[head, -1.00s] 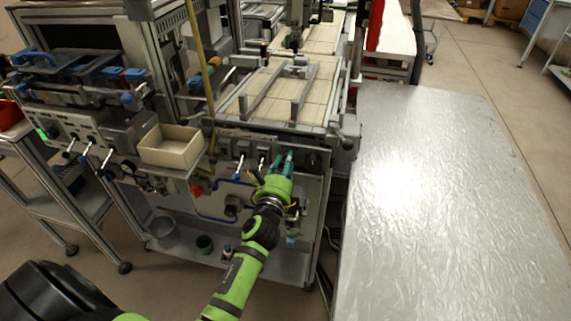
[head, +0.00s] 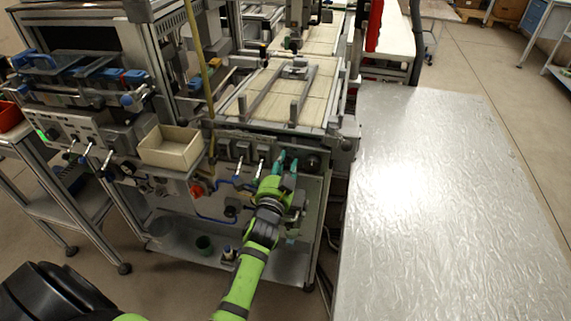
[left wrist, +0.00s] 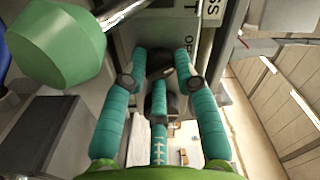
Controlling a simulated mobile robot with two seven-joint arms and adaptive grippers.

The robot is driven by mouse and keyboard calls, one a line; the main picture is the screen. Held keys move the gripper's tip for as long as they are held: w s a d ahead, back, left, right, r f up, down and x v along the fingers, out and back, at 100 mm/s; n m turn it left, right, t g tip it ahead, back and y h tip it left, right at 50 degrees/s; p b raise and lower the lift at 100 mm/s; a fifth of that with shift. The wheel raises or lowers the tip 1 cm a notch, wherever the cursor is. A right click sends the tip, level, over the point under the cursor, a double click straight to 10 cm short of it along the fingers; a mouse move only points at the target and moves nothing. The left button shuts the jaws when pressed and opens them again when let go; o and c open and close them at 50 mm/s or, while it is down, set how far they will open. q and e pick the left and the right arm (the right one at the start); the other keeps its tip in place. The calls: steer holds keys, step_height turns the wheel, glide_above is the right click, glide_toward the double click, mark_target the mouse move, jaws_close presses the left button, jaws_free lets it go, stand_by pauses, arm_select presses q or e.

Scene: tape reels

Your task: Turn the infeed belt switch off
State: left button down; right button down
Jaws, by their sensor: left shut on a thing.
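The machine's front panel (head: 226,151) carries a row of switches and levers below the belt. My left gripper (head: 286,155) reaches up to the right part of this row, its teal fingers against the panel. In the left wrist view the teal fingertips (left wrist: 163,75) close around a dark switch part (left wrist: 160,72), mostly hidden by the fingers. Beside it a white label (left wrist: 212,10) is cut off, and letters of an "OFF" marking are partly visible. I cannot read which switch this is. My right gripper is not in view.
A black round knob (head: 313,162) sits just right of my fingers. A green-capped lever (left wrist: 55,42) is close in the wrist view. A beige bin (head: 170,147) hangs further left, and a grey table (head: 440,220) stands right.

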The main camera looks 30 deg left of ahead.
arm_select(q)
steer(key=shift+a+r+n, duration=0.2)
steer(key=shift+n, duration=0.7)
steer(key=shift+f, duration=0.15)
steer(key=c, duration=0.9)
jaws_free()
steer(key=shift+c, duration=0.2)
steer(key=shift+a+f, duration=0.1)
steer(key=shift+s+d+f, duration=0.1)
steer(key=shift+s+d, duration=0.15)
steer(key=shift+s, duration=0.15)
steer(key=v, duration=0.6)
steer(key=shift+s, duration=0.35)
